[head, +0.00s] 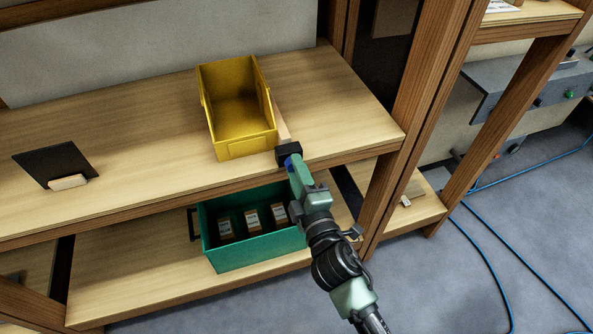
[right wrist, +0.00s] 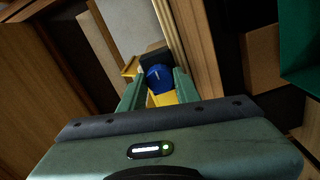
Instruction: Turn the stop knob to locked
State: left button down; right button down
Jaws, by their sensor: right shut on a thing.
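The stop is a black block (head: 288,150) at the front edge of the upper shelf, beside the yellow bin's front right corner. A light wooden strip (head: 281,122) runs back from it along the bin's side. The blue stop knob (right wrist: 158,78) faces me in the right wrist view and carries a short white line, nearly upright in that picture. My right gripper (head: 291,163) is at the knob, its two green fingers on either side of it, shut on it. The fingers hide most of the knob in the head view. My left gripper is not in view.
An empty yellow bin (head: 237,149) stands on the upper shelf (head: 330,105). A green bin (head: 256,252) with several small boxes sits on the shelf below. A dark plate in a wooden foot (head: 68,182) stands at left. A wooden post (head: 410,110) rises right of my gripper.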

jog(key=shift+f, duration=0.1)
dwell(0.3)
jog(key=c, duration=1)
grip_release()
jog(key=shift+s, duration=0.1)
jog(key=b+v, duration=0.1)
jog(key=v, duration=0.6)
jog(key=shift+s+d+b, duration=0.1)
jog(key=shift+s+b, duration=0.2)
jog(key=shift+b, duration=0.05)
